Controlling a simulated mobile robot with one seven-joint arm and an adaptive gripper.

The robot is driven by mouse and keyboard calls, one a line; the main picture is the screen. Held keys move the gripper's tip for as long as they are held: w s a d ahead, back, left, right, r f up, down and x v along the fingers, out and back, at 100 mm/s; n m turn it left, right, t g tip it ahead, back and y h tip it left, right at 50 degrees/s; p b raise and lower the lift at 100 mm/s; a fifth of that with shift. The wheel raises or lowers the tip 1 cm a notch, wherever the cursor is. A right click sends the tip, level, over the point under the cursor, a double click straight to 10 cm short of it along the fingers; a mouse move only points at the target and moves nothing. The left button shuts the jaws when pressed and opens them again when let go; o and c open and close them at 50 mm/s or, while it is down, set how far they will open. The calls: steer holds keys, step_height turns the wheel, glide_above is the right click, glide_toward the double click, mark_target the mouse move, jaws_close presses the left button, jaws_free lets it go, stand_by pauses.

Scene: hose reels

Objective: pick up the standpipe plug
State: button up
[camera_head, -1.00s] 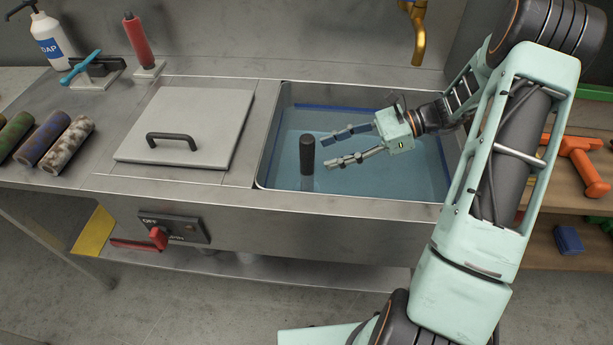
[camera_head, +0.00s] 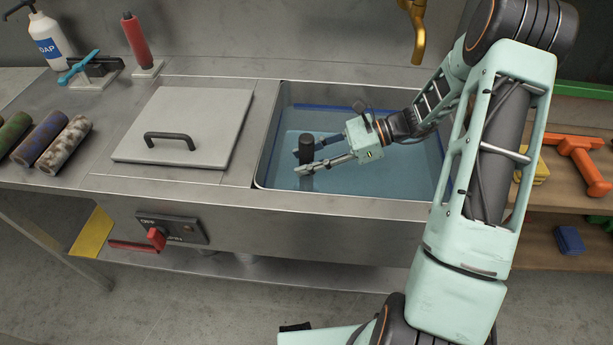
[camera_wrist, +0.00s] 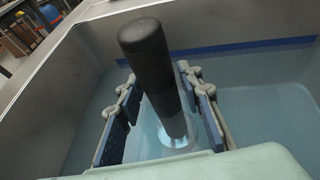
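The standpipe plug (camera_head: 306,147) is a dark upright cylinder standing in the water of the sink (camera_head: 350,207). In the wrist view the plug (camera_wrist: 150,70) rises between the two fingers, its lower end at a pale ring under the water. My gripper (camera_head: 305,158) is open around the plug, with one finger on each side. In the wrist view my gripper (camera_wrist: 160,115) shows gaps between both finger pads and the plug. The lower part of the plug is partly hidden by the near finger in the head view.
A grey lid with a black handle (camera_head: 185,125) covers the counter left of the sink. A brass faucet (camera_head: 417,40) hangs behind the sink. The sink's steel walls surround my gripper. A red-handled switch (camera_head: 157,238) is on the front panel.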

jaws_close()
